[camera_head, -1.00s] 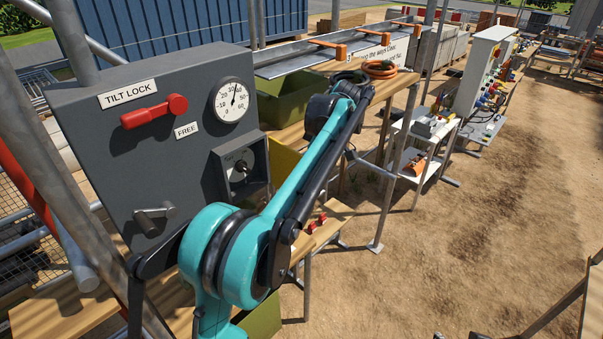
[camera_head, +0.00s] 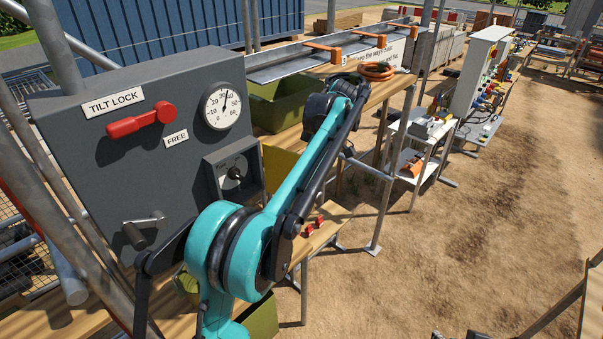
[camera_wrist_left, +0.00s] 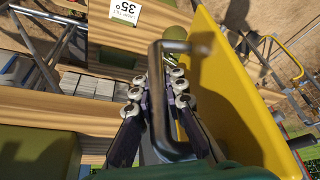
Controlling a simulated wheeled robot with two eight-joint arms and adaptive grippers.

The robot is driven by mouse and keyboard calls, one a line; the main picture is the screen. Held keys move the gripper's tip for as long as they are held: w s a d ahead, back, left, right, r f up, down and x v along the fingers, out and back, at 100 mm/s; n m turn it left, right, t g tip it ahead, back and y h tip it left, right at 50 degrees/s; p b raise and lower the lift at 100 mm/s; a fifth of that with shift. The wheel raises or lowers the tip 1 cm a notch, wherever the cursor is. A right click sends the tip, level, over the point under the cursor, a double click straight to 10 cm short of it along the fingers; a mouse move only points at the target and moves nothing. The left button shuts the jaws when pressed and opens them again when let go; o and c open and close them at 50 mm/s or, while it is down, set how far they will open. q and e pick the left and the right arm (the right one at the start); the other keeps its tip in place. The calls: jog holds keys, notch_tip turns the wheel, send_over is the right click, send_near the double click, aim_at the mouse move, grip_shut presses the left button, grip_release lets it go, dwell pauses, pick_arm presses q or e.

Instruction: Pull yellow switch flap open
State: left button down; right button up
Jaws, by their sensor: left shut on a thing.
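The yellow flap (camera_head: 281,162) shows partly beside the switch recess on the grey control box (camera_head: 70,160), with my teal arm in front of it. The recess is uncovered and its dark rotary knob (camera_head: 236,173) is visible. In the left wrist view the yellow flap (camera_wrist_left: 235,95) fills the right side, with a dark bar handle (camera_wrist_left: 158,115) at its near side. My left gripper (camera_wrist_left: 166,84) is shut on this handle. In the head view the gripper's fingers are hidden behind my arm. My right gripper is in neither view.
The box also carries a red tilt lock lever (camera_head: 141,120), a round dial (camera_head: 222,106) and a small crank (camera_head: 140,230). A wooden bench (camera_head: 318,233) and steel posts (camera_head: 392,170) stand close to my arm. Sandy ground (camera_head: 480,220) at the right is open.

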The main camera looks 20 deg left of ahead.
pick_arm(q)
jog(key=c, duration=1.8)
grip_release()
jog(key=v, duration=1.2)
